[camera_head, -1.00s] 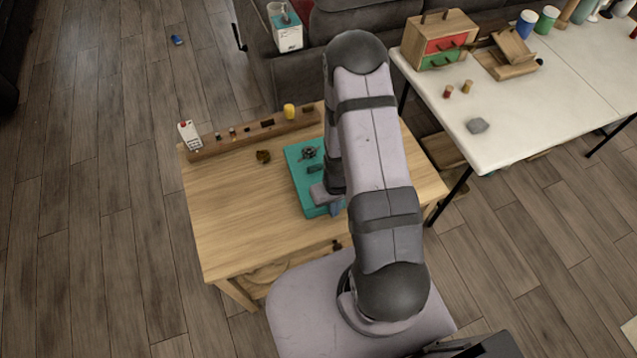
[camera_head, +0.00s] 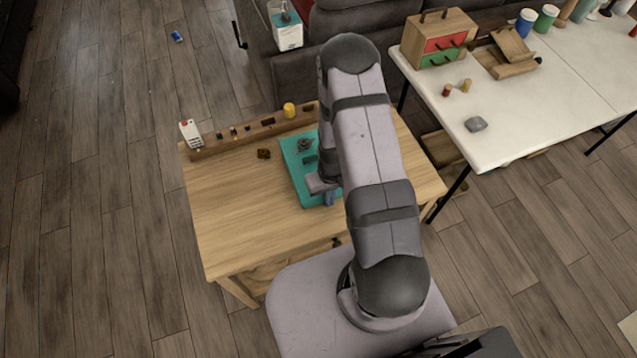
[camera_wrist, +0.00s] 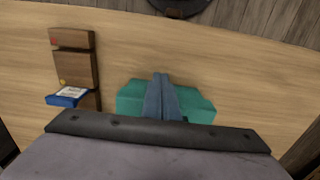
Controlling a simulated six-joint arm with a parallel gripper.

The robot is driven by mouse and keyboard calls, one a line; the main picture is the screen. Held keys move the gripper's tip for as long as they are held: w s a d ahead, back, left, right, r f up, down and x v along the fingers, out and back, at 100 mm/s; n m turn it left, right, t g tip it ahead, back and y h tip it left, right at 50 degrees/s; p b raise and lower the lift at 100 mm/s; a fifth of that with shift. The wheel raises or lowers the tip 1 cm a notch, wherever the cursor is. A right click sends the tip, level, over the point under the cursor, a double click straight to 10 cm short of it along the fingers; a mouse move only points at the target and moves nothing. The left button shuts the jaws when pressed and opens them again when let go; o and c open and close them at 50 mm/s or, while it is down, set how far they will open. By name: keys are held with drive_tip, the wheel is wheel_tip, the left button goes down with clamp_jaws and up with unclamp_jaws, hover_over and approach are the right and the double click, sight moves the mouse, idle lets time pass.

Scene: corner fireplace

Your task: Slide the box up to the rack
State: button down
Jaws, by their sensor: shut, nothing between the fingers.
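The teal box (camera_head: 298,173) lies flat on the wooden table, with a small dark knob and a dark bar on top. Its far end is right by the long brown rack (camera_head: 232,140) along the table's back edge. I cannot tell whether they touch. My gripper (camera_head: 329,198) is low at the box's near end, shut and empty, partly hidden by my arm. In the wrist view, my closed blue-grey fingers (camera_wrist: 161,78) overlap the teal box (camera_wrist: 132,101). Whether they press on it is unclear. My arm hides the box's right side.
A yellow cylinder (camera_head: 289,110) stands by the rack, and a white device (camera_head: 190,133) at its left end. A small brown object (camera_head: 264,154) lies left of the box. The left and front of the table (camera_head: 235,215) are clear. A white table (camera_head: 515,125) stands to the right.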

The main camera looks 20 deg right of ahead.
drive_tip(key=shift+w+a+b, duration=0.2)
drive_tip(key=shift+w+b, duration=1.05)
drive_tip(key=shift+w, duration=2.1)
drive_tip(key=shift+s, duration=0.2)
drive_tip(key=shift+s+p, duration=0.55)
drive_tip(key=shift+s, duration=0.6)
drive_tip(key=shift+r, duration=0.1)
wheel_tip(320, 180, up, 12)
drive_tip(key=p, duration=0.9)
